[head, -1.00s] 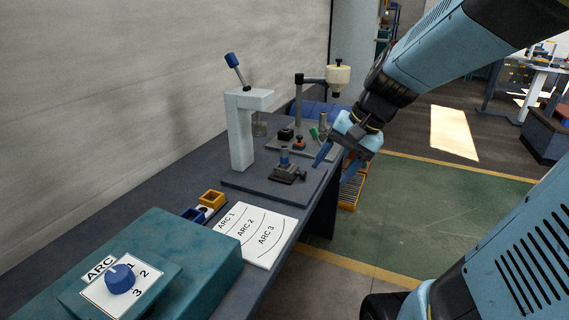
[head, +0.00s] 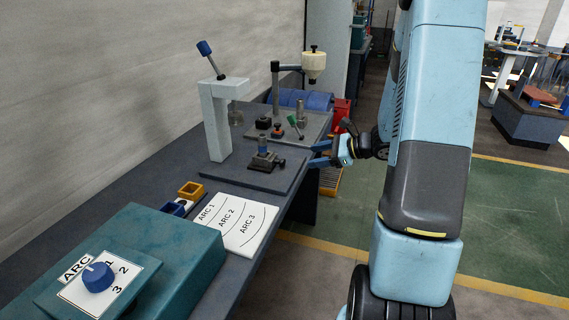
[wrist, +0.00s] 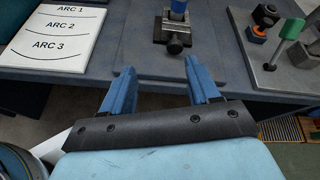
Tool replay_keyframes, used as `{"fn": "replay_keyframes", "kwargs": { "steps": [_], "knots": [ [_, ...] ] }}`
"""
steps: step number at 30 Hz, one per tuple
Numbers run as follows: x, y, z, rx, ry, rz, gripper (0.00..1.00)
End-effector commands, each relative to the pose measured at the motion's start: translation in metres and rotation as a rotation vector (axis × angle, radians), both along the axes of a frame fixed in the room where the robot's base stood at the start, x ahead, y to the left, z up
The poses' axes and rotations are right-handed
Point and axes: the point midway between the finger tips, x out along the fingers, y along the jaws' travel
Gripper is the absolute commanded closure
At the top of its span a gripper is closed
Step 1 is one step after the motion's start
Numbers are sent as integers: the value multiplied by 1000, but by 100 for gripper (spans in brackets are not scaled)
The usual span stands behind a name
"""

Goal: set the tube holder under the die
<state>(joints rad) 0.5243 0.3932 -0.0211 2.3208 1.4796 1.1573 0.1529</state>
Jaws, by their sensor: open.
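The tube holder (head: 263,160) is a dark block with a side knob and a blue upright piece. It sits on the dark base plate (head: 233,173) of the bender, to the right of the pale press column (head: 217,128). The die (head: 236,116) hangs from the arm of that column, up and left of the holder. In the wrist view the holder (wrist: 174,28) shows beyond the fingers, its knob facing me. My gripper (head: 318,154) is open and empty, its blue fingers pointing at the bench edge, right of the holder and apart from it. It also shows in the wrist view (wrist: 158,80).
The arc card (head: 236,220) and the teal box with a dial (head: 98,277) lie nearer on the bench. Behind the holder stand a green-handled part (head: 295,124) and a post with a cream cup (head: 313,66).

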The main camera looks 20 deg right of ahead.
Motion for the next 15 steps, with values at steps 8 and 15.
{"fn": "replay_keyframes", "kwargs": {
  "steps": [8,15],
  "knots": [
    [14,-20,-21,73,30,-106,39],
    [31,0,-32,74,30,-105,39]
  ]
}}
